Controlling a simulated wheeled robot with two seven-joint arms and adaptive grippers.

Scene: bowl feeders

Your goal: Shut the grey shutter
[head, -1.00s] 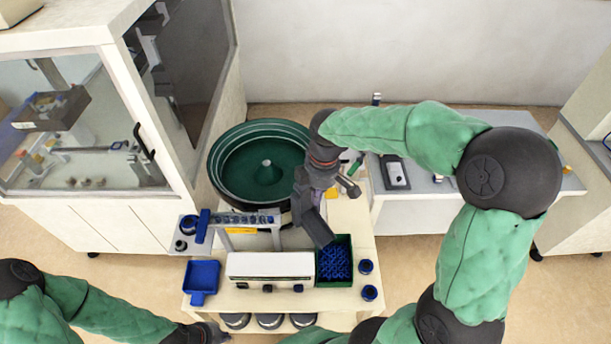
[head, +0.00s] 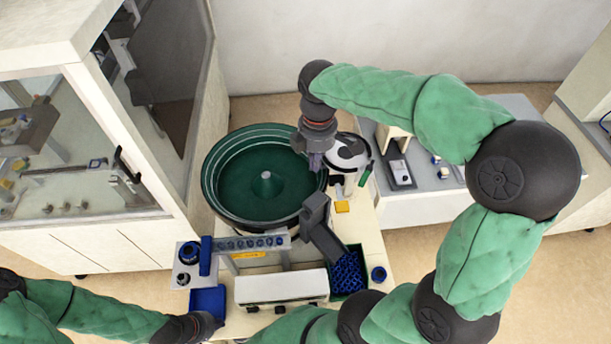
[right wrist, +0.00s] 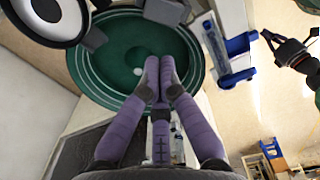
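I cannot make out the grey shutter for certain. A grey flat piece (right wrist: 93,39) sits beside the round black-and-white hopper (right wrist: 45,15) in the right wrist view. The hopper (head: 349,152) stands right of the green feeder bowl (head: 265,190) in the head view. My right gripper (head: 316,160) is above the bowl's right rim, close beside the hopper, and partly hides the space between them. In the right wrist view its purple fingertips (right wrist: 159,68) are together with nothing visible between them. My left gripper (head: 208,326) is low at the left, near the blue tray; its fingers are unclear.
A grey chute (head: 322,232) runs down to a green bin of blue parts (head: 349,272). A grey track (head: 246,243) and a white box (head: 281,286) stand in front of the bowl. A glass-fronted cabinet (head: 180,80) is at the left.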

